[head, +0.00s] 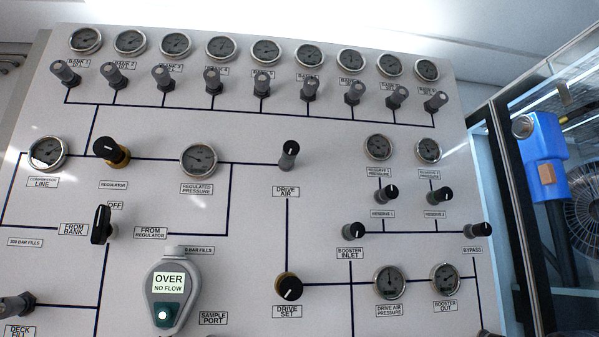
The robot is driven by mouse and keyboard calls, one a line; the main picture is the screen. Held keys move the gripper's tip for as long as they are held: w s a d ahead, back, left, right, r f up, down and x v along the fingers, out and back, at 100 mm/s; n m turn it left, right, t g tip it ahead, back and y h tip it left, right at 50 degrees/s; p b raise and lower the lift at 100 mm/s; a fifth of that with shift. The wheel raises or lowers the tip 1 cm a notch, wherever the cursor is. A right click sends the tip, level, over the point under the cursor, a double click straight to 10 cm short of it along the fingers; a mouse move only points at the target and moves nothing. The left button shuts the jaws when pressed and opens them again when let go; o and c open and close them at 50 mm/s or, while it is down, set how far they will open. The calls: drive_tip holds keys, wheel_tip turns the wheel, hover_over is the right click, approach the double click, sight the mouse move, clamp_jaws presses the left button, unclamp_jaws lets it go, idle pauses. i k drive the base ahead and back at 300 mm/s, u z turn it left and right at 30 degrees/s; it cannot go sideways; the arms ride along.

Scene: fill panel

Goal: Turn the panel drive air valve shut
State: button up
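The drive air valve (289,154) is a dark knob with a white pointer mark on a grey stem, at the middle right of the panel in the head view. Its label "DRIVE AIR" (286,191) sits just below it. A dark line runs down from it to the drive set knob (288,287), which is black on a brass base. The drive air pressure gauge (389,283) is to the right of that knob; its reading is too small to tell. My gripper is not in view.
The grey panel (255,220) carries several bank valves and gauges along the top. The regulator knob (110,150) is at left, the booster inlet knob (354,230) at lower right. An analyser reading "OVER NO FLOW" (168,285) protrudes at the lower left. Nothing blocks the drive air valve.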

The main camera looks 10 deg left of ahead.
sight(291, 149)
drive_tip(key=u, duration=0.45)
drive_tip(key=k, duration=1.6)
drive_tip(key=z, duration=0.4)
drive_tip(key=i, duration=1)
